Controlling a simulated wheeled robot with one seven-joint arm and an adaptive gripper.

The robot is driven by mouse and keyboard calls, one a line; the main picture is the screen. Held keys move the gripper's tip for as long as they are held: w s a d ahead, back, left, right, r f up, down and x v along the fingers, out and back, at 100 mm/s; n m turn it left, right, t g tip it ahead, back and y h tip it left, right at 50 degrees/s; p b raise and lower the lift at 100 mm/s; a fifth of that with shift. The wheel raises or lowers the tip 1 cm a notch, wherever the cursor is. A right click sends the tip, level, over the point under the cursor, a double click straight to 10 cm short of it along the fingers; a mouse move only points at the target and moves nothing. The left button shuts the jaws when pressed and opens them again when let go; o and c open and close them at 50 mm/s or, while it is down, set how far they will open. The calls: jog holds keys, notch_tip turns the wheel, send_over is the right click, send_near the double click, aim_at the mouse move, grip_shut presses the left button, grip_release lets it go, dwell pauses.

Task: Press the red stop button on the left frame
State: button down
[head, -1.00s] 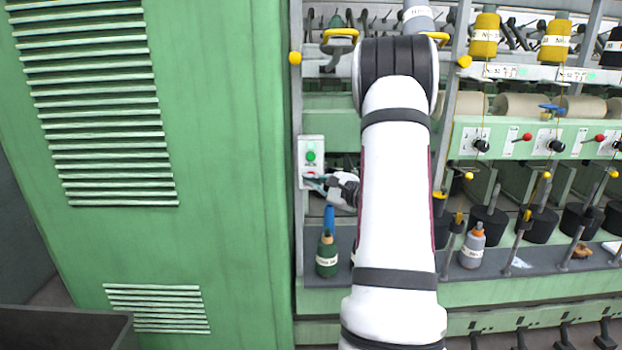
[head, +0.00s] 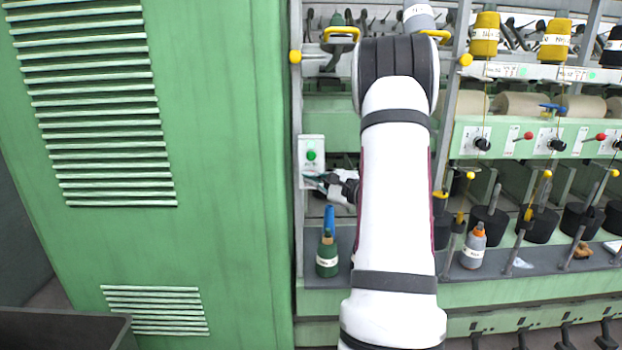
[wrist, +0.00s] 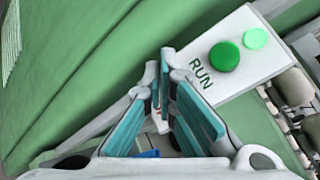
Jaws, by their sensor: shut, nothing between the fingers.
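A white control box (head: 311,145) is fixed to the post at the left end of the right-hand machine frame. Its green button (head: 312,155) shows, and the wrist view shows the green button (wrist: 224,57) beside the word RUN and a bright green lamp (wrist: 255,39). My gripper (head: 309,179) is shut and empty, with its tips over the lower part of the box. In the wrist view my gripper (wrist: 160,70) has its teal-padded fingers converging beside the box's RUN end. The red stop button is hidden behind my fingers; whether they touch it I cannot tell.
A large green cabinet (head: 220,120) stands close at the left. A green bottle (head: 327,257) and a blue object (head: 329,219) stand on the shelf below my gripper. Yellow bobbins (head: 485,35) and spindles fill the frame at the right.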

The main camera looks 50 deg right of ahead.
jog(key=shift+w+d+b, duration=0.35)
jog(key=shift+d+b, duration=0.05)
dwell(0.6)
jog(key=shift+s+a, duration=0.1)
jog(key=shift+a, duration=0.05)
jog(key=shift+s+a, duration=0.5)
jog(key=shift+a, duration=0.05)
dwell(0.4)
jog(key=s+a+b, duration=0.1)
jog(key=s+a, duration=0.2)
jog(key=a, duration=0.1)
jog(key=shift+s, duration=0.15)
jog(key=shift+d, duration=0.1)
dwell(0.8)
